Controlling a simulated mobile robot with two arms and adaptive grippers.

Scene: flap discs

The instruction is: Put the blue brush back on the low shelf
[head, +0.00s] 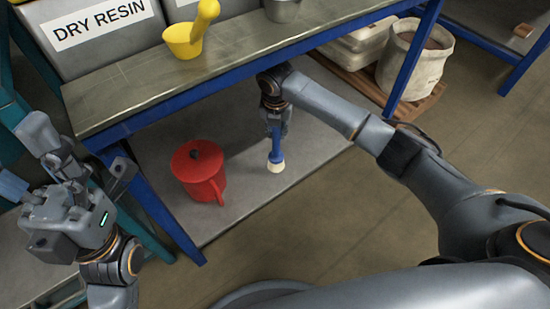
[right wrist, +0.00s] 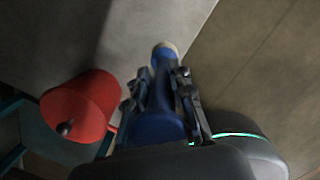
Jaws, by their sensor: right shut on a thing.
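The blue brush (head: 275,146) is upright, its pale bristle end pointing down over the grey low shelf (head: 246,197). I cannot tell whether the bristles touch the shelf. My right gripper (head: 276,122) is shut on the brush's upper part, under the bench top. In the right wrist view, the blue brush (right wrist: 158,124) lies between the two fingers of my right gripper (right wrist: 165,80), with its pale end beyond them. My left gripper (head: 88,158) is at the left, empty with its fingers apart, away from the brush.
A red lidded can (head: 200,172) with a handle stands on the low shelf, left of the brush. The shelf right of the brush is clear.

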